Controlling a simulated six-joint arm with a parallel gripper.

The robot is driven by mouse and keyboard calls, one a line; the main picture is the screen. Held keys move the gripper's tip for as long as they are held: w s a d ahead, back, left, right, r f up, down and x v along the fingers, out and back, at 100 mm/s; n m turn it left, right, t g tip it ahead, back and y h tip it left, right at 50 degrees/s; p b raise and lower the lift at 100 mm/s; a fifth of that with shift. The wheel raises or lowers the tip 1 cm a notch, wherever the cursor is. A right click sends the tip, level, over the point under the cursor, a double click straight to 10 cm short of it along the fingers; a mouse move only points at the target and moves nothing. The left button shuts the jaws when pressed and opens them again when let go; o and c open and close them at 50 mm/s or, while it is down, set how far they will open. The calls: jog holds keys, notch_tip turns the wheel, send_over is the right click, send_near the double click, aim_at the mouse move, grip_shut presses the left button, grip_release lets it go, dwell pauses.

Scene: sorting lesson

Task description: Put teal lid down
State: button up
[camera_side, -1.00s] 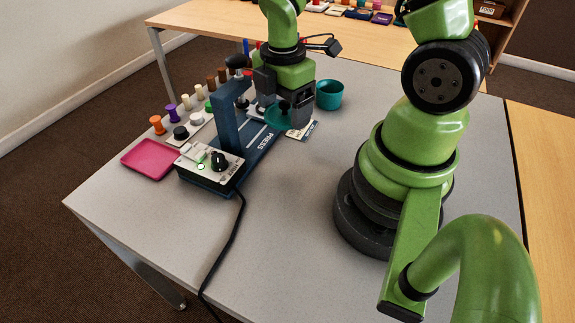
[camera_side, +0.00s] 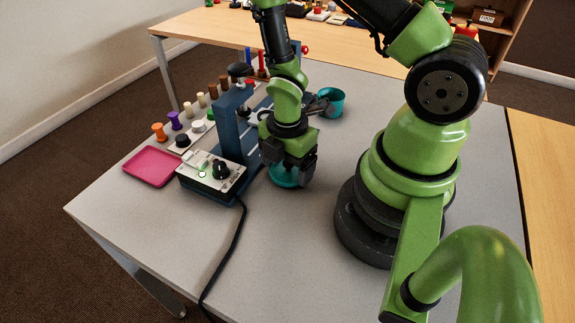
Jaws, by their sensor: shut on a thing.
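The teal lid (camera_side: 283,180) shows under my gripper (camera_side: 289,170), low over the grey table just right of the blue press. My gripper points down and is shut on the lid; its fingers hide the lid's knob and upper part. I cannot tell whether the lid touches the table. A teal cup (camera_side: 331,103) stands upright behind and to the right of my gripper.
The blue press (camera_side: 228,124) with its control box (camera_side: 211,172) stands close on the left. A pink tray (camera_side: 152,167) and several coloured pegs lie further left. A black cable (camera_side: 236,240) runs over the front. The table (camera_side: 285,240) in front is clear.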

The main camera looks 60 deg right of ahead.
jog(key=shift+f, duration=0.4)
jog(key=o, duration=0.6)
jog(key=shift+f, duration=0.1)
notch_tip(320, 180, up, 12)
notch_tip(320, 180, up, 12)
jog(key=f+m+t, duration=0.1)
jog(key=m+t, duration=0.3)
jog(key=m, duration=0.6)
send_over(284, 178)
jog(key=s+a+r+m+t, duration=0.1)
jog(key=r+m, duration=0.1)
jog(key=m, duration=0.1)
jog(key=s+a+r+m+t+y, duration=0.1)
jog(key=s+r+m, duration=0.1)
jog(key=r+m, duration=0.1)
jog(key=s+a+r+m+t+y, duration=0.1)
jog(key=s+r+m, duration=0.1)
jog(key=r+m, duration=0.1)
jog(key=shift+s+m, duration=0.25)
jog(key=shift+m, duration=0.25)
jog(key=shift+d, duration=0.1)
